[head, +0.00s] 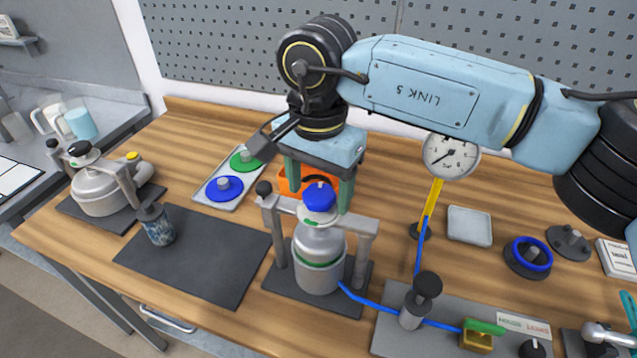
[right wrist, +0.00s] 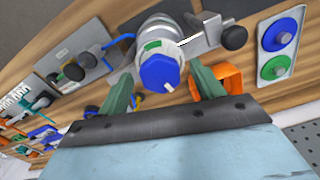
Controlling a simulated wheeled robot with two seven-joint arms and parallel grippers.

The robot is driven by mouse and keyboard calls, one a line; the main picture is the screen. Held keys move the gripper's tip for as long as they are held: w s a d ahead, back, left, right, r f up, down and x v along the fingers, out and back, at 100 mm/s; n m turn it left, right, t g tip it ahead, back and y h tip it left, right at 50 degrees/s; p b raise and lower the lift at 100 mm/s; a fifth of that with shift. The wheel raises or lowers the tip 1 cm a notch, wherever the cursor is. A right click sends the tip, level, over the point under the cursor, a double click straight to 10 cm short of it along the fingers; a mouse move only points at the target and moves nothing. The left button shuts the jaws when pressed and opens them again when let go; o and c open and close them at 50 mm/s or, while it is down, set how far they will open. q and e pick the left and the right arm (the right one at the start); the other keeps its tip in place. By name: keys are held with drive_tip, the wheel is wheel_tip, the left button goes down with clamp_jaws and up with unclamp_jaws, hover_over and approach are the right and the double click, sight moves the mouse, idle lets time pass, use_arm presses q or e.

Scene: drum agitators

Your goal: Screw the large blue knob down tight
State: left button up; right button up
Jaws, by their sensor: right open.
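The large blue knob (head: 319,197) sits on top of a silver drum (head: 318,262) with a green band, held in a grey clamp frame (head: 362,248). My right gripper (head: 318,203) points down over it, its two green fingers open on either side of the knob. In the right wrist view the blue knob (right wrist: 160,72) with a white pointer lies just beyond and between the open fingertips (right wrist: 160,85). Gaps show on both sides there, and I see no contact. How far the knob is screwed down cannot be told. My left gripper is not in view.
An orange bin (head: 293,181) stands behind the drum. A tray (head: 205,200) with blue and green discs lies to the left. A dial gauge (head: 450,155) stands to the right on a yellow stem. A dark mat (head: 205,262) has free room beside a small jar (head: 157,226).

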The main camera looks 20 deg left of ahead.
drive_tip(key=c, duration=1)
